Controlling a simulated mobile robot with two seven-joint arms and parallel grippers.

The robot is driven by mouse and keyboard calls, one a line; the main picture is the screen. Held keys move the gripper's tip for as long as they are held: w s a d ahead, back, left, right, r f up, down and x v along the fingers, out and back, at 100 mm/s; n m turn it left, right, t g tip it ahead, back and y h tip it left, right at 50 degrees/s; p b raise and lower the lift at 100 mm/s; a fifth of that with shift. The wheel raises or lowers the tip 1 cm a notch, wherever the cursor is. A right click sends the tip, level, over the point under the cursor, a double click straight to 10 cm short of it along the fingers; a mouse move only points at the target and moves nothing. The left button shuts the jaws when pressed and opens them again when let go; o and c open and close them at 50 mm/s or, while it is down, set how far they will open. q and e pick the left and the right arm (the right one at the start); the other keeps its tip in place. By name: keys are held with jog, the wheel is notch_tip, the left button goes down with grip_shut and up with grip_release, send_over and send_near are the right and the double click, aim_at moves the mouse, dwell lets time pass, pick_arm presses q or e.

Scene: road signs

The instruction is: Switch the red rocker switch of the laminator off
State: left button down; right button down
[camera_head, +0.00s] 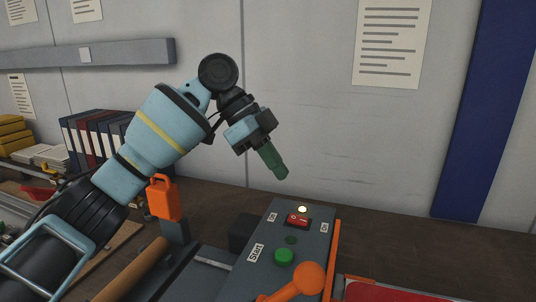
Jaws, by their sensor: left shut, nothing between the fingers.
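The red rocker switch (298,220) sits near the top of the laminator's grey control panel (262,238). A green button (284,256) lies lower on the panel, beside a "Start" label. My left gripper (281,173) is shut and empty, with its green fingers pointing down and to the right. It hangs above the far end of the panel, apart from the switch. The rocker's exact tilt is too small to tell. My right gripper is not in view.
An orange ball-ended lever (309,278) stands at the panel's near end. An orange tag-shaped part (163,198) stands upright left of the panel. Binders (92,140) line the back left. The bench right of the panel (420,240) is clear toward the wall.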

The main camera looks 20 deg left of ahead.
pick_arm(q)
send_over(294, 218)
jog(key=a, duration=0.1)
notch_tip(294, 218, down, 4)
jog(key=shift+f, duration=0.1)
jog(key=f, duration=0.3)
jog(key=shift+a, duration=0.2)
jog(key=shift+f, duration=0.45)
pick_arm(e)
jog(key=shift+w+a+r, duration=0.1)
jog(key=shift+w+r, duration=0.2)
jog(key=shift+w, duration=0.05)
pick_arm(q)
jog(key=shift+a+f, duration=0.1)
jog(key=shift+a+f+h, duration=0.1)
jog(key=shift+f+h, duration=0.6)
jog(key=shift+h, duration=0.4)
jog(key=shift+r, duration=0.3)
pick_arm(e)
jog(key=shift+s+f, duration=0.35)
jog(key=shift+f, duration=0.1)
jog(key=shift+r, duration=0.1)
